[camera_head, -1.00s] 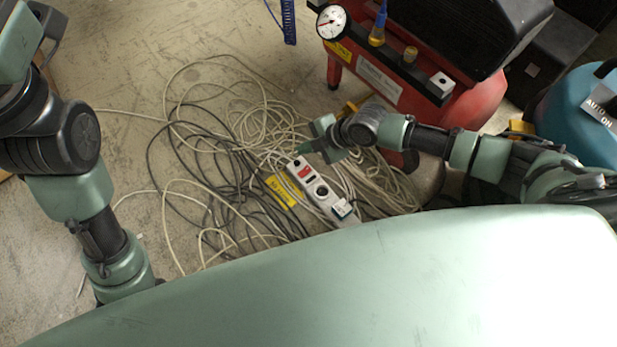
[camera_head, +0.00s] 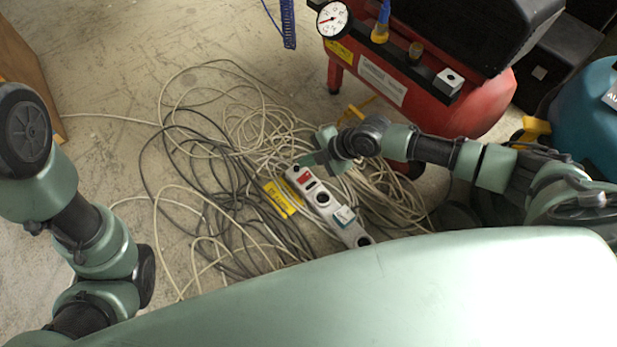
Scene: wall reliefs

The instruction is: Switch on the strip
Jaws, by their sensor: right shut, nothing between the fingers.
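The white power strip (camera_head: 321,196) lies diagonally among the cables in the middle of the head view. Its red switch (camera_head: 305,176) is near its upper-left end, with dark sockets and a plug further down. My right gripper (camera_head: 303,160) is shut and empty, its tip right by the strip's upper-left end, close to the red switch. I cannot tell whether the tip touches the strip. My left arm comes in at the left, but its gripper is out of view.
Loose white and dark cables (camera_head: 215,185) spread around the strip. A yellow label (camera_head: 279,199) lies beside it. A red compressor (camera_head: 440,105) with a gauge stands behind, and a teal machine (camera_head: 583,115) stands at the right. Bare floor shows at the upper left.

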